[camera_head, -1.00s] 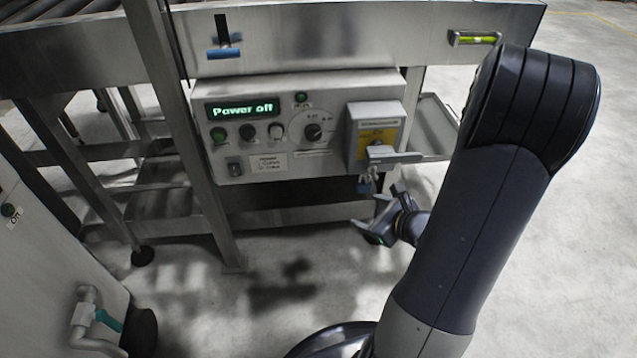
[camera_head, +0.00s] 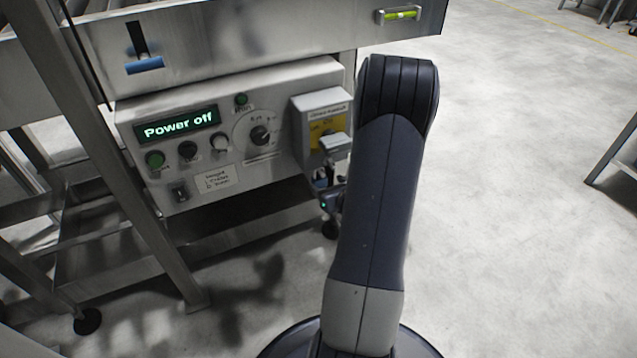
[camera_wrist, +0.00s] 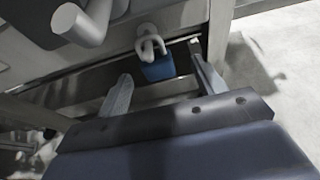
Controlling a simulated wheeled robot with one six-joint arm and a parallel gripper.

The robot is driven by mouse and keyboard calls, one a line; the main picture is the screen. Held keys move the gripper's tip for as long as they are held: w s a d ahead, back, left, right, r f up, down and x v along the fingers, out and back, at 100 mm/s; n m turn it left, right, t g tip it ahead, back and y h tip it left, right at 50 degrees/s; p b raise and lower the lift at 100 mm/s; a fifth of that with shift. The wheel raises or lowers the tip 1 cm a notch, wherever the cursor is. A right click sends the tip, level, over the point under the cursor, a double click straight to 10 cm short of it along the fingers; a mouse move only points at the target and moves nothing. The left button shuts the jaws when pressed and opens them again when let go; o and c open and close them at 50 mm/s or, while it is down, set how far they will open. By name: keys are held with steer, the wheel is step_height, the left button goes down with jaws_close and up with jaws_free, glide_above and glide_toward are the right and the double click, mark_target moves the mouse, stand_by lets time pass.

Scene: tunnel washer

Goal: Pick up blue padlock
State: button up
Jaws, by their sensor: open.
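The blue padlock (camera_wrist: 158,68) hangs by its pale shackle below the grey control box in the wrist view. My gripper (camera_wrist: 160,82) is open, with one finger on each side of the padlock in that picture. The padlock lies a little beyond the fingertips, and no contact shows. In the head view the padlock (camera_head: 321,180) is a small dark-blue patch under the yellow-labelled switch box. My gripper (camera_head: 328,196) is close to it there and mostly hidden by my arm.
The switch box (camera_head: 322,108) with a protruding handle (camera_head: 336,143) sits just above the padlock. The control panel (camera_head: 205,190) reads "Power off". A metal leg (camera_head: 110,160) and lower shelf (camera_head: 110,250) stand to the left. Open floor (camera_head: 520,250) lies to the right.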

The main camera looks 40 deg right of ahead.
mark_target(321, 180)
steer(key=x, duration=0.3)
steer(key=b+x, duration=0.1)
steer(key=shift+w+a+r, duration=0.1)
steer(key=shift+w+a, duration=0.15)
steer(key=shift+c, duration=0.3)
steer(key=c, duration=1.1)
